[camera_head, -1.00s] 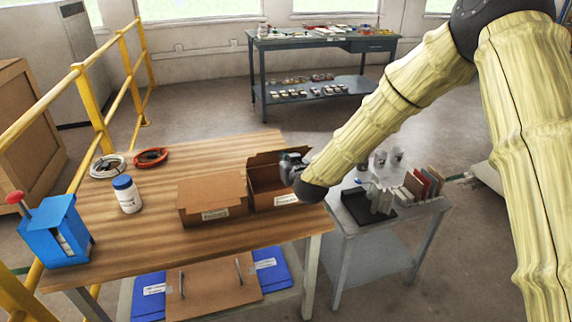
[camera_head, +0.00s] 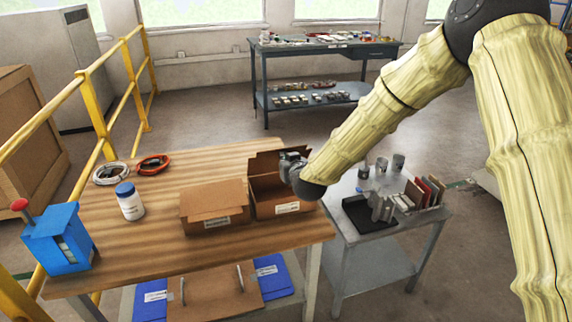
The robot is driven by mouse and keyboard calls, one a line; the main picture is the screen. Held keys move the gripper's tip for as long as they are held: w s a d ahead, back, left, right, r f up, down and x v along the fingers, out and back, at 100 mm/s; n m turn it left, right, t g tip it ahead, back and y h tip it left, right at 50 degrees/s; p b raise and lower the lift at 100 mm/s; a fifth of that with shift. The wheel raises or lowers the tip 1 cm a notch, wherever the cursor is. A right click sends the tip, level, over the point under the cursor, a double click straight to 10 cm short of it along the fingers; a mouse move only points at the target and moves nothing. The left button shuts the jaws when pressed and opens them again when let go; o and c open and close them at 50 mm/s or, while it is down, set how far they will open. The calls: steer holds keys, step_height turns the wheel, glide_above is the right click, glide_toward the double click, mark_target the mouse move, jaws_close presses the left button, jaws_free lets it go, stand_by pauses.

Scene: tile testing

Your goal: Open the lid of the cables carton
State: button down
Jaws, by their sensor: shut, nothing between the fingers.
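Two brown cardboard cartons stand side by side on the wooden table. The right carton (camera_head: 284,209) has its lid (camera_head: 268,161) raised at the back, and its dark inside shows. The left carton (camera_head: 206,225) has its lid (camera_head: 214,198) down over the top. Each has a white label on its front, too small to read, so I cannot tell which is the cables carton. My gripper (camera_head: 291,158) is shut and empty at the right carton's upper right, close to the raised lid. I cannot tell whether it touches. My wrist hides part of that carton's right side.
On the wooden table (camera_head: 130,255) are a white bottle with a blue cap (camera_head: 130,203), a blue device (camera_head: 58,240), and white (camera_head: 110,174) and red (camera_head: 152,165) cable coils. A grey cart (camera_head: 415,235) with a black tray stands at right. Yellow railing (camera_head: 119,90) runs along the left.

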mark_target(283, 149)
steer(key=shift+w, duration=0.1)
stand_by(0.3)
steer(key=shift+w+a+r+p, duration=0.2)
steer(key=shift+w+r+p, duration=0.05)
steer(key=shift+w+r, duration=0.3)
steer(key=shift+w+a+r+p, duration=0.2)
steer(key=shift+w+r, duration=0.2)
steer(key=shift+w, duration=0.15)
steer(key=shift+w+a+r+p, duration=0.2)
steer(key=shift+w+r, duration=0.15)
steer(key=shift+w, duration=0.25)
steer(key=shift+w+a+r+p, duration=0.15)
steer(key=shift+w+r, duration=0.2)
steer(key=shift+w, duration=0.3)
steer(key=shift+w+r, duration=0.1)
steer(key=shift+w+a+r, duration=0.25)
steer(key=shift+w, duration=0.4)
steer(key=shift+w+a+r, duration=0.2)
steer(key=shift+w, duration=0.4)
